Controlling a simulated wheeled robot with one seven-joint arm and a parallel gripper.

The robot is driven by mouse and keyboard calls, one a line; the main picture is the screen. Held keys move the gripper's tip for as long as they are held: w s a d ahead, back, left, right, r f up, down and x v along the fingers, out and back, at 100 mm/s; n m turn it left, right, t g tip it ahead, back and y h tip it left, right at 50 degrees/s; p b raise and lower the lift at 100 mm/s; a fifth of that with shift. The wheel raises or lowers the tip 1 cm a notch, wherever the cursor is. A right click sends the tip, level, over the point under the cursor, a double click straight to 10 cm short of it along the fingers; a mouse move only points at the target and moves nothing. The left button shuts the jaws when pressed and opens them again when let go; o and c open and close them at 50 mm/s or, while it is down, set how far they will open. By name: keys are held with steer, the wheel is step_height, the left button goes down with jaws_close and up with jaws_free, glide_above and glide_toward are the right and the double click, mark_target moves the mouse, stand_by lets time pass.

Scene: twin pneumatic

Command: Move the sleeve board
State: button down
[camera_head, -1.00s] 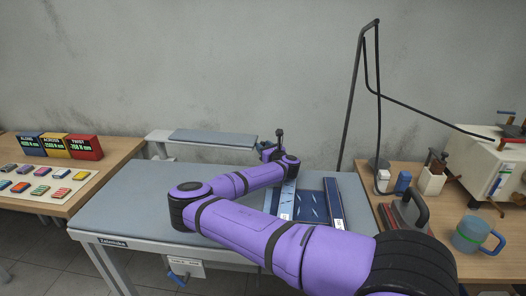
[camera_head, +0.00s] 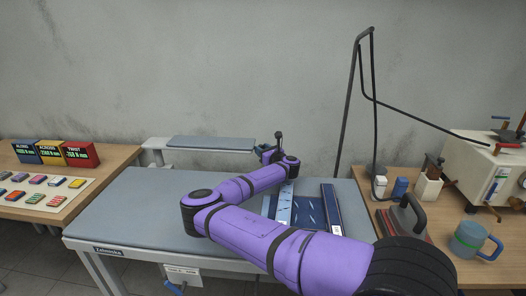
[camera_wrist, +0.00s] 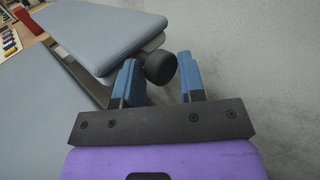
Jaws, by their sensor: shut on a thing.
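The sleeve board (camera_head: 212,143) is a narrow grey padded board on a pale support, at the back of the ironing table. It also fills the upper left of the wrist view (camera_wrist: 95,30). A round black knob (camera_wrist: 159,67) sits at its right end. My gripper (camera_wrist: 160,75) has its blue fingers on either side of this knob and is shut on it. In the head view my gripper (camera_head: 266,152) is at the board's right end, partly hidden by my purple arm.
The grey ironing table (camera_head: 140,205) carries a dark blue tray (camera_head: 331,208) with small pale items. The right bench holds an iron (camera_head: 405,215), a blue mug (camera_head: 472,238) and a white boiler (camera_head: 470,160). A black hose stand (camera_head: 350,100) rises behind. Coloured blocks (camera_head: 52,153) stand on the left bench.

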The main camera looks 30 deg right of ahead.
steer(key=shift+w+a+r+y, duration=0.15)
steer(key=shift+w+a+y, duration=0.25)
steer(key=shift+a, duration=0.3)
steer(key=c, duration=0.8)
jaws_free()
steer(key=shift+o, duration=0.3)
steer(key=shift+h, duration=0.4)
steer(key=s, duration=0.3)
steer(key=s+d, duration=0.1)
steer(key=s, duration=0.3)
steer(key=s+d, duration=0.1)
steer(key=s, duration=0.3)
steer(key=shift+s+d, duration=0.2)
steer(key=shift+s, duration=0.05)
